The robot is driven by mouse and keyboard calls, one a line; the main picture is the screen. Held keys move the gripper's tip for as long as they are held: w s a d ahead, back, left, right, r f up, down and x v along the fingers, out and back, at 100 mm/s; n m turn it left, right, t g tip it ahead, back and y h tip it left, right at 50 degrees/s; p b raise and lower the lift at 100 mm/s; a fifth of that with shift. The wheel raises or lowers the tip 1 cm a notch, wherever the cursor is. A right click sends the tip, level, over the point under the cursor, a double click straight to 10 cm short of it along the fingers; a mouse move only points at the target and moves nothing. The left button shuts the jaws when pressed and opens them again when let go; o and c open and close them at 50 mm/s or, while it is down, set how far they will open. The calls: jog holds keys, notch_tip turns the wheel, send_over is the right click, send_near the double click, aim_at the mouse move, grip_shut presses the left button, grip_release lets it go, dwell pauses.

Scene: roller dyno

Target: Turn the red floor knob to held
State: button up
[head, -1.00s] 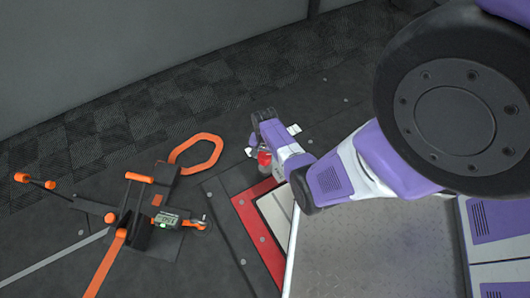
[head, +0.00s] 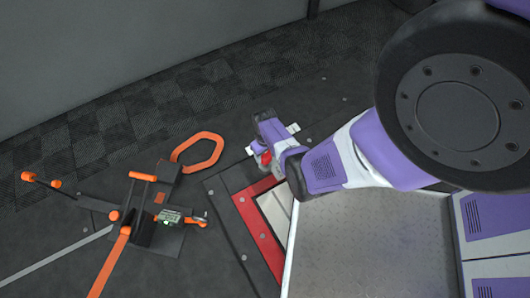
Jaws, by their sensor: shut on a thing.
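The red floor knob (head: 265,158) shows as a small red piece beside the end of my arm, close to the corner of the red-bordered floor plate. My gripper (head: 258,150) is down at the knob and shut on it. My purple and white wrist covers most of the knob, so its pointer and any markings around it are hidden. White bracket-like pieces (head: 293,128) stick out beside my gripper.
A red-bordered plate (head: 262,235) lies in the floor below the knob. To the left stand a black and orange device with a small display (head: 169,216), an orange strap (head: 112,260) and an orange loop (head: 197,152). Dark floor is clear behind the knob.

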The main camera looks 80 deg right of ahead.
jog(key=shift+a+n, duration=0.15)
jog(key=shift+n, duration=1.85)
jog(key=o, duration=1.4)
jog(key=shift+r+p, duration=0.45)
jog(key=shift+r, duration=0.05)
notch_tip(320, 180, up, 7)
jog(key=p, duration=0.4)
jog(key=shift+f, duration=0.15)
